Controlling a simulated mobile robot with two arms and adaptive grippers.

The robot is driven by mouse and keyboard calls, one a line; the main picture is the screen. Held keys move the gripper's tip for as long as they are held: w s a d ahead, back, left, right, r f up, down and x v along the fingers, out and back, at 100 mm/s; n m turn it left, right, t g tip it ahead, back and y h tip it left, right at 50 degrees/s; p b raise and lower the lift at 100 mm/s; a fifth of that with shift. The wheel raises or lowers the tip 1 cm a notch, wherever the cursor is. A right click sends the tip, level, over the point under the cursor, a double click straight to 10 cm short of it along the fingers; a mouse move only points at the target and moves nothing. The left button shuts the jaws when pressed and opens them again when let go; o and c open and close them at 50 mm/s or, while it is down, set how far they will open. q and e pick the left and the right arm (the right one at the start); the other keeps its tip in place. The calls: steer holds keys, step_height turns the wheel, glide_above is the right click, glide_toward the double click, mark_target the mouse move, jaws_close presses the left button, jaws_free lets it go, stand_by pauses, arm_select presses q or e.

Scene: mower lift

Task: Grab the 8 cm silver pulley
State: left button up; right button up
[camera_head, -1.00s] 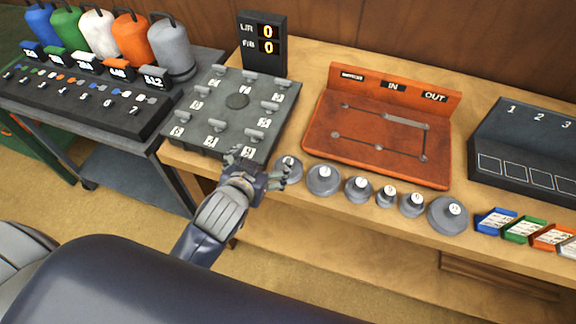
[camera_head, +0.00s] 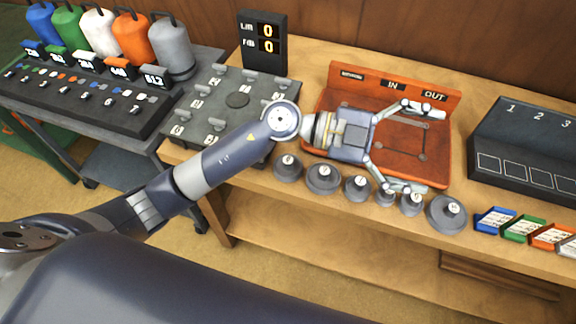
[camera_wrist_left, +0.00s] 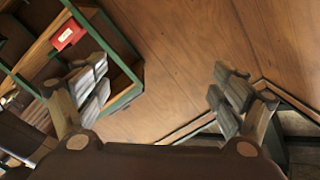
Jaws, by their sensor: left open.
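Several silver-grey round pulleys with white labels stand in a row along the table's front edge. From left to right in the head view they are a first pulley (camera_head: 288,170), a wide one (camera_head: 323,180), a middle one (camera_head: 357,190), a small one (camera_head: 385,199), another (camera_head: 410,206) and a large one (camera_head: 447,216). I cannot read which one is 8 cm. My left gripper (camera_head: 425,147) is open and empty above the red-orange board, its near finger overlapping the small pulleys in the picture. Its fingers show spread in the left wrist view (camera_wrist_left: 160,95), with no pulley between them.
The red-orange board (camera_head: 330,140) with IN and OUT labels lies behind the pulleys. A grey peg plate (camera_head: 238,83) and display (camera_head: 263,42) stand left. A dark numbered rack (camera_head: 525,135) and coloured trays (camera_head: 495,220) are at right.

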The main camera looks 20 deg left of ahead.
arm_select(q)
step_height(320, 180, down, 8)
steer(key=a+m+g+y, duration=0.1)
steer(key=a+g+y, duration=0.15)
steer(key=y, duration=0.25)
steer(key=n+t+y, duration=0.2)
steer(key=n+y, duration=0.3)
steer(key=y, duration=0.8)
glide_above(287, 159)
steer(key=shift+g, duration=0.25)
step_height(287, 159, down, 7)
steer(key=shift+d+r, duration=0.1)
steer(key=shift+r, duration=0.1)
step_height(287, 159, down, 5)
steer(key=shift+r+p, duration=0.2)
steer(key=shift+p, duration=0.55)
steer(key=shift+f, duration=0.3)
steer(key=shift+s+f+p, duration=0.1)
steer(key=shift+f+p, duration=0.45)
steer(key=shift+f, duration=0.05)
step_height(287, 159, down, 4)
steer(key=shift+r+p, duration=0.25)
steer(key=shift+p, duration=0.45)
steer(key=shift+f, duration=0.35)
steer(key=c, duration=1.3)
